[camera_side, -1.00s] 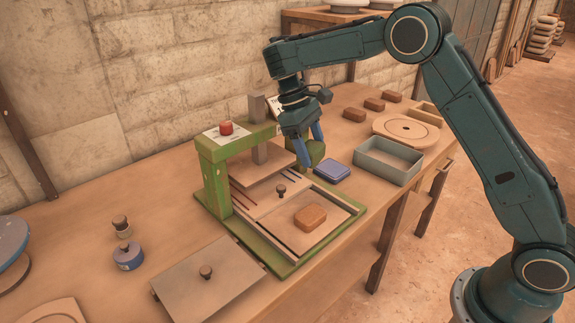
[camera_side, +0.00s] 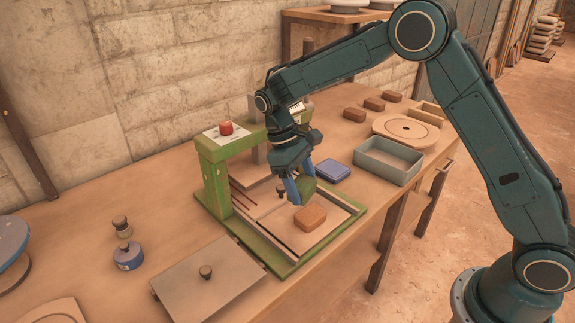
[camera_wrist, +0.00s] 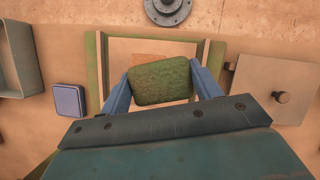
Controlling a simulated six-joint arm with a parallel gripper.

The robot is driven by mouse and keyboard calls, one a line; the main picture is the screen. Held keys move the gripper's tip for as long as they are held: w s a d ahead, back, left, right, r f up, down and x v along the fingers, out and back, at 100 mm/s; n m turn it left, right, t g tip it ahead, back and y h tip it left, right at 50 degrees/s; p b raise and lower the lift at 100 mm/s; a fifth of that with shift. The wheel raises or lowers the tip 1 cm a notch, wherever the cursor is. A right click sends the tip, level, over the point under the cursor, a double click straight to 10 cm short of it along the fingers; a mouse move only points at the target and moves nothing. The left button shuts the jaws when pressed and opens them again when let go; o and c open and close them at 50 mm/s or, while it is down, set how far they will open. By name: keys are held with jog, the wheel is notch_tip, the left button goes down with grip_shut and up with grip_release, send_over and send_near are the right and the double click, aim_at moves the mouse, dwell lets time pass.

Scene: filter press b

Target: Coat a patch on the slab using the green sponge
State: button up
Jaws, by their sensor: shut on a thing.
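My gripper (camera_side: 302,190) is shut on the green sponge (camera_wrist: 160,82), which sits between the blue fingers in the wrist view. In the side view the sponge (camera_side: 308,187) is partly covered by a finger. The slab (camera_side: 310,219) is a brown rounded block lying on the pale bed of the green press. The sponge is just behind the slab in the side view and seems above the bed; the exact gap is unclear. In the wrist view the sponge hides most of the slab (camera_wrist: 150,59), leaving a strip at its far edge.
The green press frame (camera_side: 210,185) with a red knob stands left of my gripper. A blue pad (camera_side: 333,171) and grey bin (camera_side: 388,160) are to the right. A knobbed plate (camera_side: 208,280) lies in front.

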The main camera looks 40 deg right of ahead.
jog(key=shift+f, duration=0.1)
send_over(306, 223)
jog(key=w, duration=0.1)
jog(key=shift+w+a+f, duration=0.1)
jog(key=shift+f, duration=1.45)
jog(key=shift+w+a+f, duration=0.1)
jog(key=shift+f, duration=1.45)
jog(key=shift+d+f, duration=0.65)
jog(key=shift+f, duration=0.15)
jog(key=shift+d, duration=3)
jog(key=shift+a, duration=3.65)
jog(key=shift+r, duration=4.05)
